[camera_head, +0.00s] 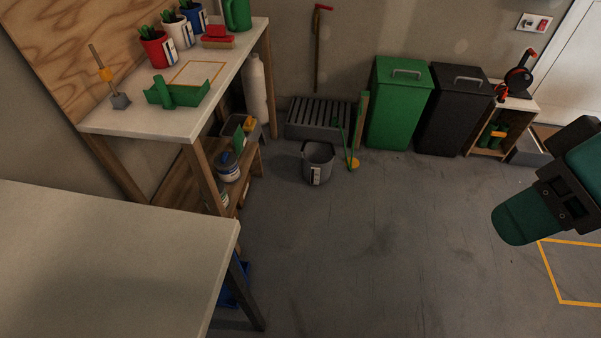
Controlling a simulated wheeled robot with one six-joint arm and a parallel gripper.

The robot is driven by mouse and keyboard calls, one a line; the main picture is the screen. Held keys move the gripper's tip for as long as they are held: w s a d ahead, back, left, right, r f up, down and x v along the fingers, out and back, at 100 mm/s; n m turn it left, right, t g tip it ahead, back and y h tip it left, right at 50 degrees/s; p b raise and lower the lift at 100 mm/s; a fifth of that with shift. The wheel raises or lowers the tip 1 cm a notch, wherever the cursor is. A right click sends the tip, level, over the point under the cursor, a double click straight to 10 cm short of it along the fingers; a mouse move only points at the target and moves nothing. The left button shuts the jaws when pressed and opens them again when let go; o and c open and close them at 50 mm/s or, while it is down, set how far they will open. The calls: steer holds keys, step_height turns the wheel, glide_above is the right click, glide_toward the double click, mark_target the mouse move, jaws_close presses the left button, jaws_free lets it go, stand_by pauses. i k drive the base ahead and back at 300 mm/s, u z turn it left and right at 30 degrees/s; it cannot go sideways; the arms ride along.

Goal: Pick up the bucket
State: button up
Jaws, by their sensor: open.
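The grey bucket (326,168) stands upright on the concrete floor in the upper middle of the head view. It has a pale label on its front, and its open top faces up. A handle cannot be made out clearly. Part of my teal and black arm shows at the right edge, well to the right of the bucket and apart from it. No gripper fingers can be made out in this view.
A slatted grey box (318,118) and a green-handled tool (352,160) are close behind and beside the bucket. Green (398,105) and black (454,112) bins line the wall. A workbench (200,120) stands left; a pale table (110,260) is nearer. The middle floor is clear.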

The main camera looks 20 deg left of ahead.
mark_target(317, 156)
steer(key=u, duration=0.25)
steer(key=i, duration=1.7)
